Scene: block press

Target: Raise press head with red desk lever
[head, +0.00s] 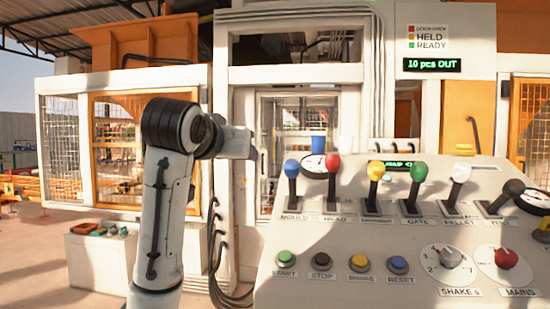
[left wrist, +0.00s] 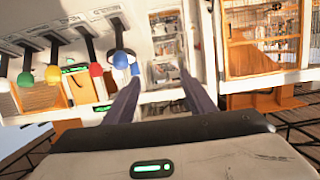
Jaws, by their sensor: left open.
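The red-knobbed lever (head: 333,163), labelled HEAD, stands up on the light desk panel (head: 235,290), second from the left in the lever row. My left gripper (head: 254,145) is left of the red lever and of the blue one, apart from both. Its fingers are hard to make out in the head view. In the left wrist view my left gripper (left wrist: 160,84) has its two fingers spread with nothing between them. The red knob (left wrist: 96,70) shows there left of the fingers, beyond the blue knob. My right gripper is not in view.
A blue-knobbed lever (head: 291,168) stands between my left gripper and the red lever. Yellow (head: 376,171), green (head: 418,173) and white (head: 460,172) levers stand to the right. Push buttons (head: 321,260) line the panel's front. A sign (head: 432,65) reads "10 pcs OUT".

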